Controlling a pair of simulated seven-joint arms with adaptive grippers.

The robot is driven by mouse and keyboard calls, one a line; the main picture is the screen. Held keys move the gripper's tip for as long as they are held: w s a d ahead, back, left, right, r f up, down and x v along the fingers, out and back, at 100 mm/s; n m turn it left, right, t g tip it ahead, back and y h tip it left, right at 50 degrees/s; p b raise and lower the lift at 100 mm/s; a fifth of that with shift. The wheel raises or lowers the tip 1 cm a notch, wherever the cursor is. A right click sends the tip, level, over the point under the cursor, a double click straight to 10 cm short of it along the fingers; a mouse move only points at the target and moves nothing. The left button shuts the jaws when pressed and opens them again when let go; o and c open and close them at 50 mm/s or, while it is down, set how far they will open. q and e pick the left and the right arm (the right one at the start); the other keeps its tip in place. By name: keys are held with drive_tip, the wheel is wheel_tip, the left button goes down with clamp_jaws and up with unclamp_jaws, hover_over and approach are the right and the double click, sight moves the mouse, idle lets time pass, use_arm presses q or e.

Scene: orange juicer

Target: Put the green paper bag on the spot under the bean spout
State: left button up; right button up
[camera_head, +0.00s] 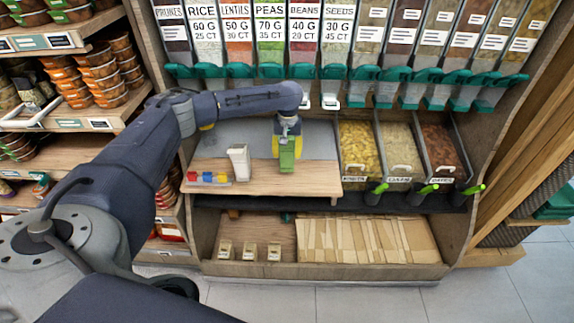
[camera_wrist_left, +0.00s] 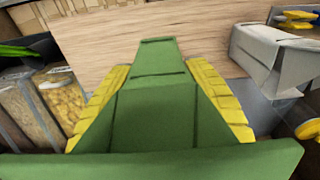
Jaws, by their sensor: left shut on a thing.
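My left gripper (camera_head: 288,143) is shut on the green paper bag (camera_head: 287,160) and holds it over the wooden counter. In the left wrist view the bag (camera_wrist_left: 155,115) fills the middle between the yellow finger pads. The beans dispenser (camera_head: 304,28) has a red and white label reading BEANS 40 G. Its teal spout (camera_head: 304,73) is above and a little right of the bag, partly hidden by my left arm. I cannot tell whether the bag's base touches the counter. My right gripper is not in view.
The wooden counter (camera_head: 262,184) carries a white device (camera_head: 239,162) left of the bag and small coloured pieces (camera_head: 208,178) at its left edge. Open bins of dry food (camera_head: 359,147) stand to the right. Flat brown bags (camera_head: 366,240) lie on the shelf below.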

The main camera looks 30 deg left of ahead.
sight(287, 165)
use_arm(q)
drive_tip(key=shift+f, duration=3.35)
drive_tip(key=shift+f, duration=0.1)
drive_tip(key=o, duration=0.8)
wheel_tip(287, 165, up, 11)
drive_tip(key=shift+w+d+r, duration=0.1)
drive_tip(key=shift+r, duration=0.05)
drive_tip(key=shift+o, duration=0.7)
drive_tip(key=shift+r, duration=0.5)
